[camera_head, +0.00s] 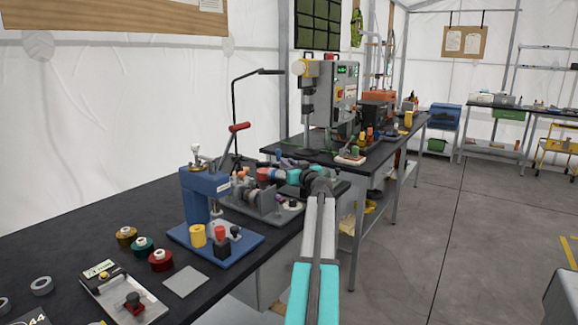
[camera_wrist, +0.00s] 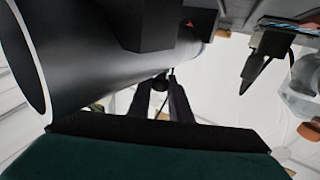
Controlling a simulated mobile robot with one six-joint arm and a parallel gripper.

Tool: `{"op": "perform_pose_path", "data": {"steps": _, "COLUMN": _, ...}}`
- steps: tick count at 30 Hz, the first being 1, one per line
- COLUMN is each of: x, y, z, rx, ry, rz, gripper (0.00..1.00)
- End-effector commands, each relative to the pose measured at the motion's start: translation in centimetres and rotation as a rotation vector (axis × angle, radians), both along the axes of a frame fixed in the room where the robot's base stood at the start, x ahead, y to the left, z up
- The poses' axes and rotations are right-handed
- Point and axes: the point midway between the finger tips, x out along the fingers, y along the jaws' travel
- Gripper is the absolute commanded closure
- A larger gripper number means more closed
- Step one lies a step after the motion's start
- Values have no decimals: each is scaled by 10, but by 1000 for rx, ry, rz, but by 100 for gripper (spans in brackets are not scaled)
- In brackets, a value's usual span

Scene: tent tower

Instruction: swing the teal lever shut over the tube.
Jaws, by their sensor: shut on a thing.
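In the wrist view, my gripper (camera_wrist: 161,82) has its two dark fingers close together, shut on a small dark part between the tips. The colour of that part is too dark to confirm it as the teal lever. A wide dark grey tube (camera_wrist: 100,70) with a pale open rim at the left lies across the view, just beyond the fingers. In the head view, my arm reaches to the fixtures at the bench's right end. A teal piece (camera_head: 291,173) shows there beside a red one; I cannot tell whether it is the lever. My fingertips are hidden in that view.
A blue press (camera_head: 207,190) with a red-knobbed handle stands left of my arm on the dark bench. A grey fixture (camera_head: 254,202) stands between. Several tape rolls and a grey tray (camera_head: 125,298) lie nearer. The floor (camera_head: 430,230) at right is open.

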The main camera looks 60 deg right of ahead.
Motion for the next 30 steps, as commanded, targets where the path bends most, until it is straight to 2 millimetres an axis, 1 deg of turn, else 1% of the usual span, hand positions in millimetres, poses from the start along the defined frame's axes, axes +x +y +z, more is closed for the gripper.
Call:
{"op": "perform_pose_path", "data": {"steps": 1, "x": 0, "y": -1, "z": 2, "rx": 0, "ry": -2, "rz": -1, "gripper": 77}}
{"op": "perform_pose_path", "data": {"steps": 3, "x": -1, "y": -2, "z": 2, "rx": 0, "ry": -2, "rz": -3, "gripper": 65}}
{"op": "perform_pose_path", "data": {"steps": 4, "x": -1, "y": -2, "z": 2, "rx": -1, "ry": -2, "rz": -4, "gripper": 63}}
{"op": "perform_pose_path", "data": {"steps": 13, "x": -4, "y": -3, "z": 1, "rx": -1, "ry": -2, "rz": -6, "gripper": 63}}
{"op": "perform_pose_path", "data": {"steps": 19, "x": -9, "y": 1, "z": 1, "rx": -1, "ry": -2, "rz": -7, "gripper": 63}}
{"op": "perform_pose_path", "data": {"steps": 26, "x": -25, "y": 12, "z": 0, "rx": -1, "ry": -2, "rz": -8, "gripper": 63}}
{"op": "perform_pose_path", "data": {"steps": 30, "x": -39, "y": 21, "z": 0, "rx": -1, "ry": -2, "rz": -8, "gripper": 63}}
